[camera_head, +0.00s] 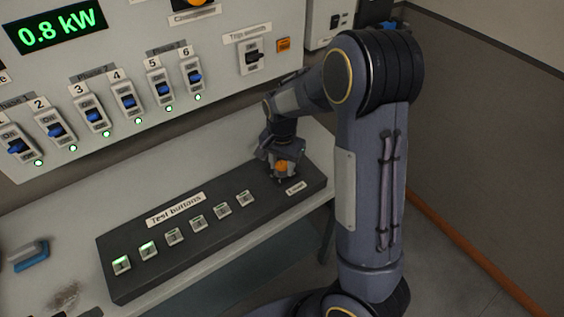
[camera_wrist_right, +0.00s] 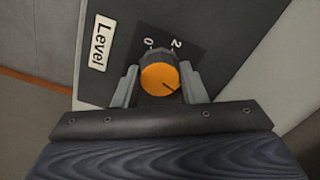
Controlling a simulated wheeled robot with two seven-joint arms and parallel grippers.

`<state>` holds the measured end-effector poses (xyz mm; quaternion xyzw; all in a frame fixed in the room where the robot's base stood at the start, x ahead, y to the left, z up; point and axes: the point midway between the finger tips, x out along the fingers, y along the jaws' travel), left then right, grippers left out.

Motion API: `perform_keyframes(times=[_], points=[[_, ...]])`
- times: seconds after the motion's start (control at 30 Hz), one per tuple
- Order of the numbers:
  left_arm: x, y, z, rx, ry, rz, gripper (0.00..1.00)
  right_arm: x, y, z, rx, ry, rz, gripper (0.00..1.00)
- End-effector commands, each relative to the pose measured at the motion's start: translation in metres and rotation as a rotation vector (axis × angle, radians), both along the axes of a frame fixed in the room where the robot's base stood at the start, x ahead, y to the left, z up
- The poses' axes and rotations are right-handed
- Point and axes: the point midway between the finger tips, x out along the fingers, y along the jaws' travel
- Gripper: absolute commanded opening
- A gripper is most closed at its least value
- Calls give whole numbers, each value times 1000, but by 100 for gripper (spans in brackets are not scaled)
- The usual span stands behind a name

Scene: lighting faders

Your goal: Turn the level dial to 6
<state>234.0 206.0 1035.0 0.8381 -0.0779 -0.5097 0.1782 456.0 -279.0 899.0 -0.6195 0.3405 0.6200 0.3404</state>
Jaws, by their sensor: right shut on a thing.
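The level dial (camera_head: 281,167) is an orange-capped knob at the right end of the dark button panel (camera_head: 215,235), beside its "Level" label (camera_head: 295,188). The scale marks 0 and 2 show above the knob there; the other marks are hidden. My right gripper (camera_wrist_right: 159,88) has one finger on each side of the knob and is shut on it; in the head view it comes down from above (camera_head: 280,160). My left gripper is out of view.
Test buttons (camera_head: 173,237) line the panel, the leftmost two lit green. Above is a grey board (camera_head: 225,40) with numbered breakers (camera_head: 126,100), green lamps and a display (camera_head: 57,27) reading 0.8 kW. A blue-and-grey item (camera_head: 30,256) lies on the bench at left.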

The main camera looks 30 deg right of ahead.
Motion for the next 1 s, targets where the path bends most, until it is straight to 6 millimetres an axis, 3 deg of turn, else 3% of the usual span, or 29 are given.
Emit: perform_keyframes(times=[0.4, 0.9, 0.93, 1.0], points=[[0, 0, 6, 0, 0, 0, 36, 1, 0, 1, 0, -5, -159, 15], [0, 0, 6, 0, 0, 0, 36, 1, -1, 1, -1, -5, -175, 15], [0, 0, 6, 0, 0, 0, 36, 1, -1, 1, -1, -5, -175, 42], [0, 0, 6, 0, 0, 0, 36, 1, -1, 1, -1, -5, -175, 51]])
